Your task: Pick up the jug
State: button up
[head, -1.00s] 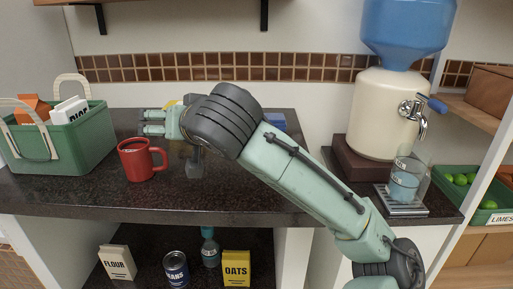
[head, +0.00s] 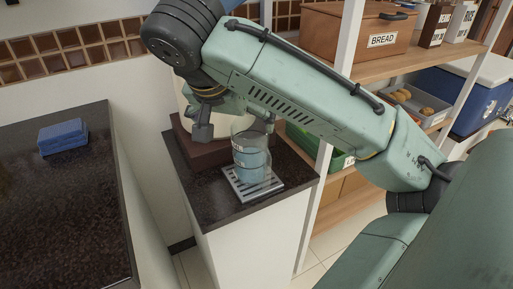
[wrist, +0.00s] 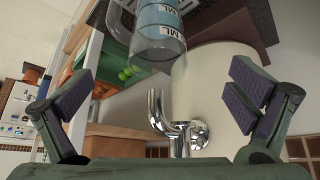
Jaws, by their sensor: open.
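The jug (head: 250,163) is clear, with blue liquid and pale markings. It stands upright on a metal drip grate (head: 270,188) at the end of the dark counter. My gripper (head: 255,108) is just above and behind the jug's rim in the head view, partly hidden by my arm. In the wrist view the jug (wrist: 158,38) appears upside down at the top centre, with its handle to the left. My gripper (wrist: 160,100) is wide open there, its two padded fingers apart and empty. The jug is beyond the fingers, and I see no contact.
A chrome tap (wrist: 176,128) on the cream dispenser (wrist: 215,85) is close between my fingers in the wrist view. A shelf with a bread box (head: 355,35) and a green crate of limes (head: 305,140) stands right of the jug. A blue sponge (head: 62,137) lies on the left counter.

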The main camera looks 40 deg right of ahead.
aim_at(255, 158)
jog(key=x, duration=1)
jog(key=shift+d+p, duration=0.45)
jog(key=shift+d, duration=0.05)
jog(key=shift+w, duration=0.1)
jog(key=shift+c, duration=0.4)
jog(key=c, duration=2)
